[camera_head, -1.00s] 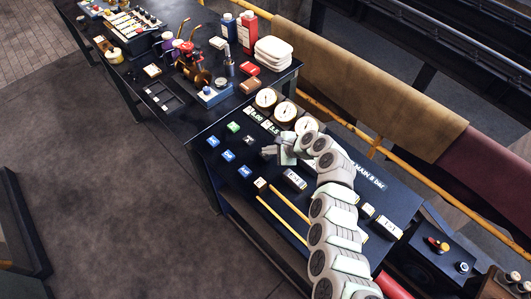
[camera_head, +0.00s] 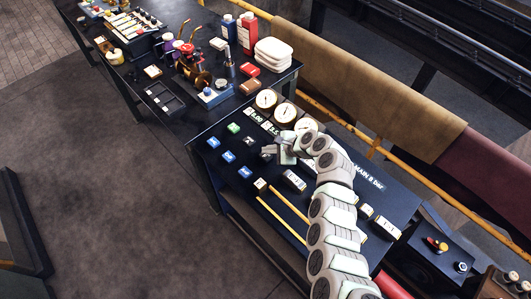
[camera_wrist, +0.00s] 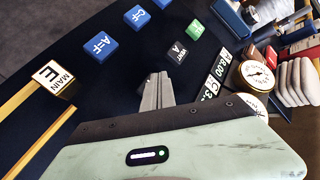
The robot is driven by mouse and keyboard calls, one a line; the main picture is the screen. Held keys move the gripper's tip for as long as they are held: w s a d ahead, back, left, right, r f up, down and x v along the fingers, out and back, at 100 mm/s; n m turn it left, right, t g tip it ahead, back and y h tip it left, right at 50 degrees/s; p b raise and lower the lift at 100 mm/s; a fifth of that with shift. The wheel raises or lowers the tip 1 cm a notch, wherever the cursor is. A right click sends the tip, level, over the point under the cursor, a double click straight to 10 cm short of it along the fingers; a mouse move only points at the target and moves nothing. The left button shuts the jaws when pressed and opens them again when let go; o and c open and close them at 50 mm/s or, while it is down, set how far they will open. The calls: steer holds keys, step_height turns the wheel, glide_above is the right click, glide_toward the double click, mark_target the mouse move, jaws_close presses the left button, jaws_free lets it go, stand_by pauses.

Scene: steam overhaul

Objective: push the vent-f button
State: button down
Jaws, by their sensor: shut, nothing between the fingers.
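A small black button with VENT lettering (camera_wrist: 177,54) is on the dark sloping panel (camera_wrist: 215,15); its letter is too small to read surely. In the head view the black button (camera_head: 250,140) lies below the gauges, right of a green button. My gripper (camera_wrist: 157,77) is shut and empty, its fingertips over the panel just short of the black button in the wrist view. A small dark shape beside the fingertips is unclear. In the head view my gripper (camera_head: 272,154) is right of and below the black button. Contact cannot be told.
Blue buttons (camera_wrist: 100,45) and a green button (camera_wrist: 195,31) stand close by. A MAIN E block (camera_wrist: 56,78) sits by yellow rods. Gauges (camera_wrist: 257,74) and number displays (camera_wrist: 216,69) are on the right. A crowded bench (camera_head: 178,118) adjoins the panel.

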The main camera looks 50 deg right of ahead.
mark_target(268, 156)
steer(key=shift+r, duration=0.1)
step_height(268, 156, up, 6)
steer(key=p, duration=0.5)
stand_by(0.5)
